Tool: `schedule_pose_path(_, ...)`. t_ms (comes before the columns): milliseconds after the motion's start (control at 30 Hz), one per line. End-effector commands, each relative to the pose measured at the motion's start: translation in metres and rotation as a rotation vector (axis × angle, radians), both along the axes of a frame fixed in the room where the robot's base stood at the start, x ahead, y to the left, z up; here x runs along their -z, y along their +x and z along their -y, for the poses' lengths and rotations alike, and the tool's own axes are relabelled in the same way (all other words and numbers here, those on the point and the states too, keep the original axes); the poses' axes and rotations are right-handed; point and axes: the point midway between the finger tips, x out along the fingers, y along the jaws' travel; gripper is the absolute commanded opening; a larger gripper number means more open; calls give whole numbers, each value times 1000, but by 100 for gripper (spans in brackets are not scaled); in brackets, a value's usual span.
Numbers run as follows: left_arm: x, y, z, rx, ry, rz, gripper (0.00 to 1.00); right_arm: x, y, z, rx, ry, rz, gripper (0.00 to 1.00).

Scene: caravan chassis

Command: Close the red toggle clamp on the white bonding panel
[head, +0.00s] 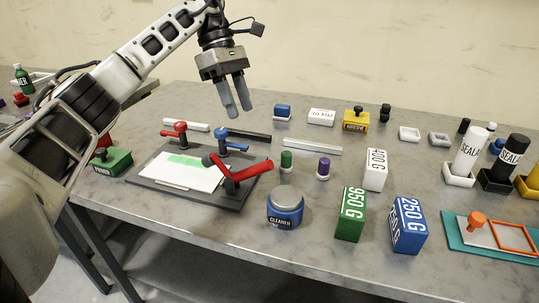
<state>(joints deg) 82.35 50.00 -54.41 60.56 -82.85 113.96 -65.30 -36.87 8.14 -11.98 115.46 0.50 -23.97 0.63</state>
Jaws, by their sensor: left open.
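The white bonding panel (200,180) lies on a dark grey base plate (215,201), with a light green strip (185,160) on it. A large red toggle clamp (232,182) stands at the panel's right end, its red arms spread in a V above the plate. A smaller red clamp (180,128) stands at the plate's back edge, beside a blue clamp (232,146). I cannot tell whether these clamps are locked. My left gripper (239,111) is open and empty, pointing down above the table behind the clamps, apart from them. My right gripper is not in view.
A blue cleaner jar (285,207), a green box (351,214) and a blue box (408,225) stand right of the plate. Green (286,161) and purple (323,168) bottles stand near the large red clamp. A green block (112,162) sits left of the plate.

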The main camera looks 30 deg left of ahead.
Motion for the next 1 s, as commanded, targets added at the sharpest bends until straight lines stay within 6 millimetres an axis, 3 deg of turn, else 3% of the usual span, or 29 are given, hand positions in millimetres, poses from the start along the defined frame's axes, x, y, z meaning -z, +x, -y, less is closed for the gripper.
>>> schedule_pose_path(67,0,-3,-6,0,17,-6,41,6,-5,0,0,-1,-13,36)
schedule_pose_path(233,24,-6,3,4,17,-10,41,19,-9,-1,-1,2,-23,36)
schedule_pose_path(700,108,-16,43,4,18,-9,41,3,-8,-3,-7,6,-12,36)
schedule_pose_path(1000,138,-19,56,1,17,-6,41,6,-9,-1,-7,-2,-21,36)
